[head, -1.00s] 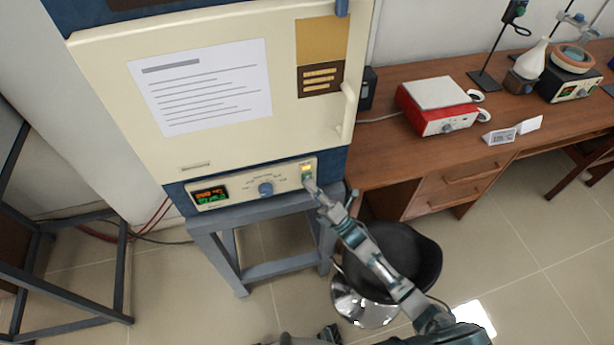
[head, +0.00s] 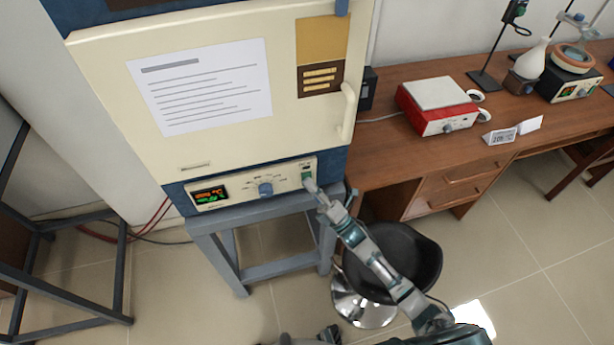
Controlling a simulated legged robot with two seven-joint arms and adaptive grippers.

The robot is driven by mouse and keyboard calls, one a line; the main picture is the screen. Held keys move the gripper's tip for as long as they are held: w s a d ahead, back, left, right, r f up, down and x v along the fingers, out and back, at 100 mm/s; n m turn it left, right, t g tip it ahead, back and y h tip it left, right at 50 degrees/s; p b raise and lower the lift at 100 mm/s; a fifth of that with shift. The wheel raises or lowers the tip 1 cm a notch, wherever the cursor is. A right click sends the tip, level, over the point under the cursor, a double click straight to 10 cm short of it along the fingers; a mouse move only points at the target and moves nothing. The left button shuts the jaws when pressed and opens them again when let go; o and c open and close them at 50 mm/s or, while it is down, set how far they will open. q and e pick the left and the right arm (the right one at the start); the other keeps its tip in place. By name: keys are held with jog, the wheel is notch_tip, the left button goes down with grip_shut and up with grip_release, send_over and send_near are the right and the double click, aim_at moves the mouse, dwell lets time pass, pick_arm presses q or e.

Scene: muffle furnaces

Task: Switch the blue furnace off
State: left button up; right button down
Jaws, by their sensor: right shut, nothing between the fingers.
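The blue furnace (head: 170,193) has a large cream door (head: 225,150) with a paper notice, and it stands on a grey metal stand. Its control panel has a lit display (head: 210,196) with red and green digits, a blue round knob (head: 265,190) and a green rocker switch (head: 307,175) at the right end. The switch's upper part looks unlit. My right gripper (head: 311,187) is shut and empty, its tip at the lower edge of the switch; whether it touches cannot be told. A dark part at the bottom edge may be my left gripper (head: 328,334); its jaws are unclear.
A black stool (head: 405,255) stands under my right arm. A wooden desk (head: 390,150) to the right bears a red hotplate (head: 437,118) and other lab items. A dark metal frame (head: 75,222) stands at the left.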

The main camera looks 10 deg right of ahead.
jog(key=shift+s, duration=0.65)
jog(key=shift+f, duration=0.1)
jog(key=s, duration=0.1)
jog(key=s+p, duration=0.1)
jog(key=s, duration=0.1)
jog(key=s+p, duration=0.1)
jog(key=s, duration=0.1)
jog(key=shift+d+f, duration=0.1)
jog(key=shift+f, duration=0.15)
jog(key=shift+w, duration=0.1)
